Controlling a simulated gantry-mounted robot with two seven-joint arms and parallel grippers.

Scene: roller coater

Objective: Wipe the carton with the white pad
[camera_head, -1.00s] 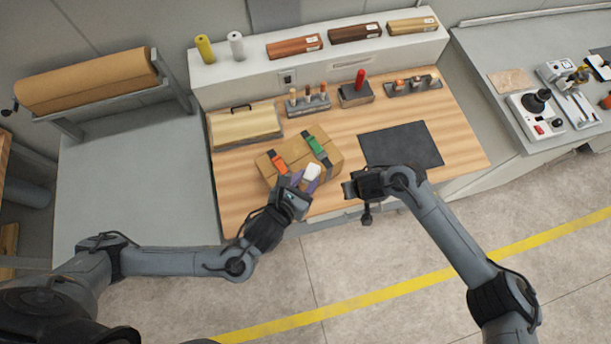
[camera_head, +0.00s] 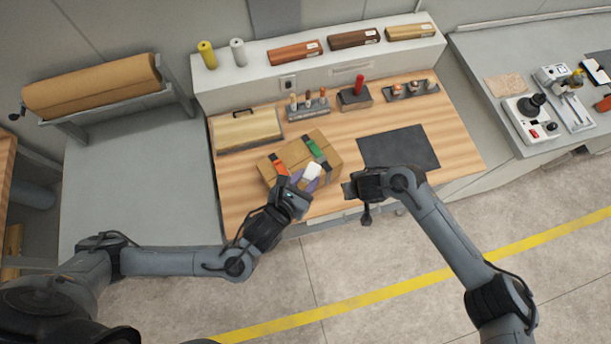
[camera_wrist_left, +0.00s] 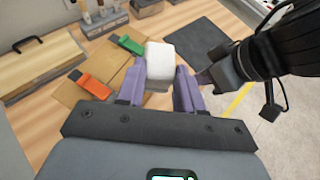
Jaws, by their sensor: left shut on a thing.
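The brown carton (camera_head: 301,154) sits on the wooden bench, with a green strap clip (camera_head: 314,146) and an orange strap clip (camera_head: 280,167) on it. It also shows in the left wrist view (camera_wrist_left: 123,73), partly hidden behind my gripper. My left gripper (camera_head: 303,180) is shut on the white pad (camera_head: 313,170), over the carton's near side. In the left wrist view the pad (camera_wrist_left: 160,62) is between the purple fingers. I cannot tell whether the pad touches the carton. My right gripper (camera_head: 350,189) is at the bench's front edge, apart from the carton; its jaws are unclear.
A dark mat (camera_head: 399,147) lies right of the carton. A tan case (camera_head: 247,129) and a tool rack (camera_head: 308,106) stand behind it. A red-handled tool on a dark block (camera_head: 355,95) is further right. The bench's left front (camera_head: 237,192) is bare.

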